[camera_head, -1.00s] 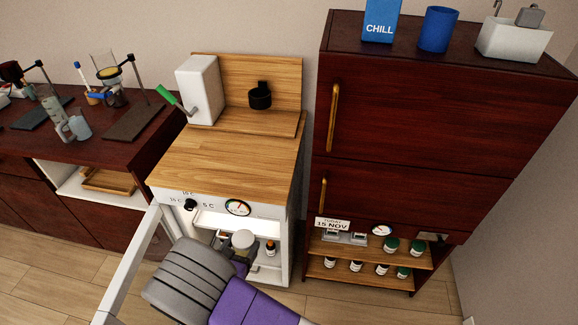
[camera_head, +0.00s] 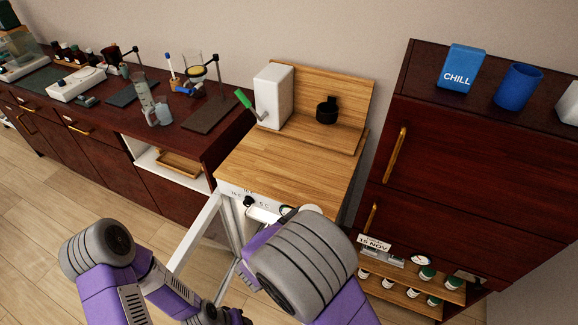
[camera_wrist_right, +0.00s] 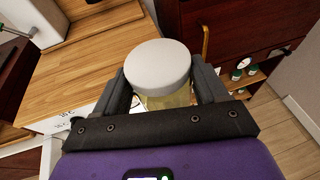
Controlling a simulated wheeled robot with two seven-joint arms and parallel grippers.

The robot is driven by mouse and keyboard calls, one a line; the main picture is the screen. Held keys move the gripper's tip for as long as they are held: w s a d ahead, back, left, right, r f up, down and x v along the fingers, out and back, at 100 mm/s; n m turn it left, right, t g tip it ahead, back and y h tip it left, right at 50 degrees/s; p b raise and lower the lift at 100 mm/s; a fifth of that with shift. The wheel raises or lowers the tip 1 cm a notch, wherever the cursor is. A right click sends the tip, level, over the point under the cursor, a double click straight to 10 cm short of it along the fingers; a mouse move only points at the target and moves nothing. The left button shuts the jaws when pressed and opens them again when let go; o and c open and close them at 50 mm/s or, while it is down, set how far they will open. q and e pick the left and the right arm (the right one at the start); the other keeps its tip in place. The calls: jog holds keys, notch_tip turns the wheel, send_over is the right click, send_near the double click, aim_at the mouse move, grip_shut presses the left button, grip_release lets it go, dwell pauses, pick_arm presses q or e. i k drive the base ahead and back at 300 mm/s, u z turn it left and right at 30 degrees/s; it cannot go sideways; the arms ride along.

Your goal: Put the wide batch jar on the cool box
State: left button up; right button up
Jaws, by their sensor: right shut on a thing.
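The wide batch jar (camera_wrist_right: 160,70) has a broad white lid and a clear body with pale yellow contents. My right gripper (camera_wrist_right: 163,88) is shut on it, one finger on each side, and the jar looks upright. The cool box (camera_head: 280,168) is a white cabinet with a wooden top and a front knob. Its top also shows in the wrist view (camera_wrist_right: 85,72), beyond and left of the jar. In the head view my right forearm hides most of the jar and the box's front. My left arm shows at lower left, but its gripper is out of view.
A white dispenser (camera_head: 273,95) with a green handle and a black cup (camera_head: 327,110) stand at the back of the wooden top; its front is clear. The white door (camera_head: 208,235) hangs open. A dark red cabinet (camera_head: 460,160) stands to the right.

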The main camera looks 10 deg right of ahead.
aim_at(290, 177)
jog(key=i, duration=0.95)
